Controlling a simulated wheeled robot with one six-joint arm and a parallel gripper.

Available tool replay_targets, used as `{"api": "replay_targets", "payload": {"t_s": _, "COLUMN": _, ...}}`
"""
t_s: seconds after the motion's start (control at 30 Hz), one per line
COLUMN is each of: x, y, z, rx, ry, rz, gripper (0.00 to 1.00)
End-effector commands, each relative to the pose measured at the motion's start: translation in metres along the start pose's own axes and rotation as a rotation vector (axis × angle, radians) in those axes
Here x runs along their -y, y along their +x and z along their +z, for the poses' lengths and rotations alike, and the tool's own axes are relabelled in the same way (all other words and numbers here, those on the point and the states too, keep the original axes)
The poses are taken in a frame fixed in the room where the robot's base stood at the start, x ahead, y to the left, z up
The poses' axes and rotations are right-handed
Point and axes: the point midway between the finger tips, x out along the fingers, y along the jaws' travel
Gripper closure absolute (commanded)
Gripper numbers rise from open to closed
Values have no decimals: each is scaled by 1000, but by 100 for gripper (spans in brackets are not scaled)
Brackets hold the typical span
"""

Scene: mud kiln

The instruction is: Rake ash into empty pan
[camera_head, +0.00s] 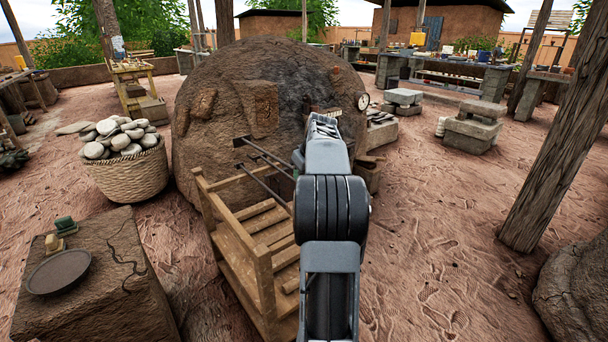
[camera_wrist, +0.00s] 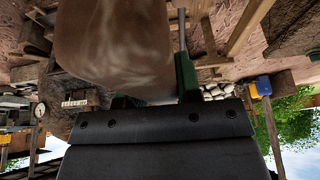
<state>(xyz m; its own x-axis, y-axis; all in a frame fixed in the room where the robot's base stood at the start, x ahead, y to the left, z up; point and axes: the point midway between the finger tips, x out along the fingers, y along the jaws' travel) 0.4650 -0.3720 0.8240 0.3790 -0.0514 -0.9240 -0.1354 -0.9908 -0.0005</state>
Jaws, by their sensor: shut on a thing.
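A dark round pan (camera_head: 60,271) lies on a clay block at the lower left and looks empty. My gripper (camera_wrist: 158,100) is shut on a smooth brown object (camera_wrist: 115,42) that fills much of the upper wrist view; I cannot tell what tool it is. A dark green part (camera_wrist: 186,76) with a thin grey rod sits at its right side, close to the fingers. In the head view my arm hides the gripper. No ash is clearly visible.
Two small green-topped items (camera_head: 64,226) are beside the pan on the clay block (camera_head: 115,290). A basket of stones (camera_head: 128,172) is at left, a wooden post (camera_head: 560,140) at right. Sandy ground is free at right.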

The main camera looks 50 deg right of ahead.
Motion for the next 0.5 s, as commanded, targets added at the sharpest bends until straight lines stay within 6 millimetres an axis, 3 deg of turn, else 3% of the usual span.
{"api": "replay_targets", "payload": {"t_s": 0.5, "x": 0, "y": -7, "z": -3, "rx": -4, "ry": -1, "rz": 2, "gripper": 100}}
